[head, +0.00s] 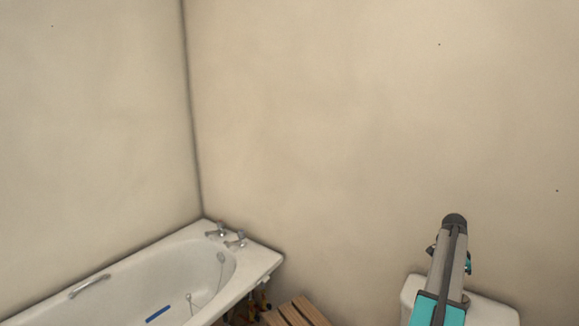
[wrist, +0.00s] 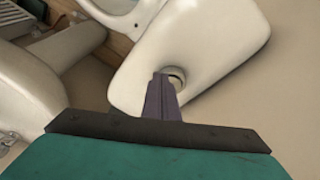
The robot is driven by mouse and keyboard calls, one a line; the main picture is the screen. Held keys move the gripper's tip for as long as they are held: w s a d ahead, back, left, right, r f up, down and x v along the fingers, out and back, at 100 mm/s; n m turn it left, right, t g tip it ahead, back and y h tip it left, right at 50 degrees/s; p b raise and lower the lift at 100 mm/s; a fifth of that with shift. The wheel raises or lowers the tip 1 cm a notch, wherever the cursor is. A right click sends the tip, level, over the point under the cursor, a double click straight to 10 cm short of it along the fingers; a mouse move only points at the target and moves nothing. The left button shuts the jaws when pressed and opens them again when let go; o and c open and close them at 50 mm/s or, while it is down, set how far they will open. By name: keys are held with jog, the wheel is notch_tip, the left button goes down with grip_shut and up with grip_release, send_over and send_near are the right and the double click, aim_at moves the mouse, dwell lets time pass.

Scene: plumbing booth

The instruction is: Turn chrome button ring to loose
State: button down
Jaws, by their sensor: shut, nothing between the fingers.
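The chrome button ring (wrist: 177,77) sits in the top of the white cistern lid (wrist: 215,50) in the wrist view. My gripper (wrist: 161,76) is shut and empty, with its dark fingertips at the left edge of the ring. The fingers cover part of the ring, and I cannot tell whether they touch it. In the head view, the cistern (head: 490,312) shows at the bottom right, partly behind my arm. The ring is not visible there.
A white bathtub (head: 175,272) with two taps stands in the left corner of the head view. A wooden slatted piece (head: 297,313) lies between bathtub and cistern. A plain beige wall (head: 350,120) rises behind the cistern.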

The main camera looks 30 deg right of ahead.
jog(key=w+d+b, duration=0.1)
jog(key=b, duration=0.1)
jog(key=w+d+r+b, duration=0.1)
jog(key=w, duration=0.1)
jog(key=shift+d+r+b, duration=0.1)
jog(key=shift+d+b, duration=0.15)
jog(key=shift+b, duration=0.1)
jog(key=shift+a+f+b, duration=0.1)
jog(key=shift+f+b, duration=1.55)
jog(key=shift+f, duration=1.9)
jog(key=shift+s, duration=0.2)
jog(key=shift+s+a+p, duration=0.45)
jog(key=shift+s+p, duration=0.2)
jog(key=shift+p, duration=0.15)
jog(key=shift+w+a, duration=0.3)
jog(key=shift+a, duration=0.05)
jog(key=shift+r, duration=0.15)
